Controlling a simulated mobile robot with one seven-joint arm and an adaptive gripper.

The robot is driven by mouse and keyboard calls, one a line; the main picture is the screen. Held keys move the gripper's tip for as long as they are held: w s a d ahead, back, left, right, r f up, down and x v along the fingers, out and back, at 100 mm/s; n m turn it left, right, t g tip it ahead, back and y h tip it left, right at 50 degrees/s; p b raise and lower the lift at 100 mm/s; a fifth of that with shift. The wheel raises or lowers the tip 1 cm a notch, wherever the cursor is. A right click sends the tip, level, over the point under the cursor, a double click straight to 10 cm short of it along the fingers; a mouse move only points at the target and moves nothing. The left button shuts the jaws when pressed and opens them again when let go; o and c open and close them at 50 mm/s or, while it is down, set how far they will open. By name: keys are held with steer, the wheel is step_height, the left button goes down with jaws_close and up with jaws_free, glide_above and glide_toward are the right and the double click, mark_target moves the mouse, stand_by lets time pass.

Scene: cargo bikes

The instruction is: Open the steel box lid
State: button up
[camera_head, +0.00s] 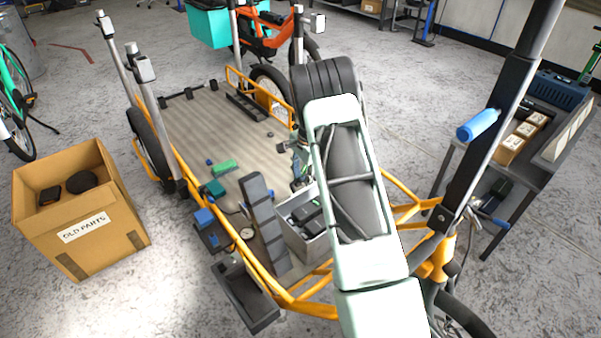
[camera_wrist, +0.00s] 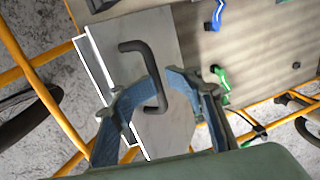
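In the wrist view a flat grey steel lid (camera_wrist: 178,135) carries a dark bent bar handle (camera_wrist: 133,46). A pale edge (camera_wrist: 82,58) runs along the lid's left side. In the head view a grey box (camera_head: 309,245) stands on the cargo bike, with dark and green items showing inside. My arm covers its right side and hides my gripper, so how far the lid is raised cannot be told.
A long dark slab (camera_head: 264,225) stands just left of the box. Small blue and green parts lie on the bike's wooden bed (camera_head: 205,125), inside the yellow frame (camera_head: 300,305). A cardboard box (camera_head: 125,220) is at left, a workbench (camera_head: 520,165) at right.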

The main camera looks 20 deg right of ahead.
steer(key=shift+a+f, duration=0.15)
steer(key=shift+a, duration=0.15)
steer(key=w+a+r+p, duration=0.2)
steer(key=w+r+p, duration=0.2)
steer(key=w+r, duration=0.3)
steer(key=shift+w+a+r+p, duration=0.3)
steer(key=shift+w+r+p, duration=0.1)
steer(key=shift+r, duration=0.85)
stand_by(0.3)
step_height(320, 180, up, 12)
steer(key=s, duration=0.2)
steer(key=shift+d, duration=0.45)
steer(key=shift+f, duration=0.1)
steer(key=shift+c, duration=0.2)
